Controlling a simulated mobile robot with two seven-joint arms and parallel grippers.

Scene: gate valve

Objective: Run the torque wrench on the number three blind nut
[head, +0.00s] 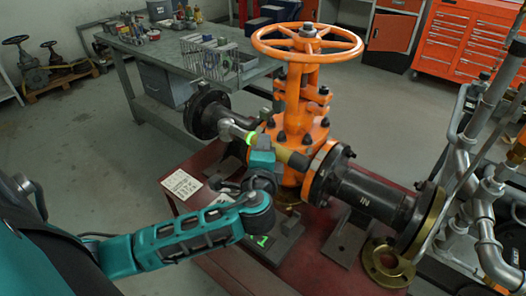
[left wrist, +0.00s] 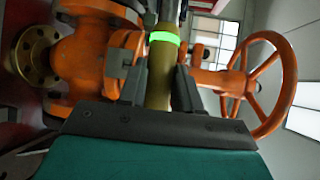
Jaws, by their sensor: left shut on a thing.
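My left gripper (head: 262,158) is shut on the torque wrench. The wrench has a brass-coloured handle (head: 292,158), a lit green ring and a grey metal end (head: 230,128) pointing up and left toward the dark left flange (head: 207,112). In the left wrist view the handle (left wrist: 160,75) stands between the two dark fingers of the gripper (left wrist: 158,88). Whether the wrench's far end touches a nut cannot be told. The orange gate valve (head: 297,120) stands just behind the wrench. No nut number is readable. My right gripper is out of view.
The valve stands on a red bench (head: 225,262) with a white card (head: 181,184) and a loose brass flange (head: 388,262). The orange handwheel (head: 307,42) rises above. Grey pipes (head: 485,215) crowd the right.

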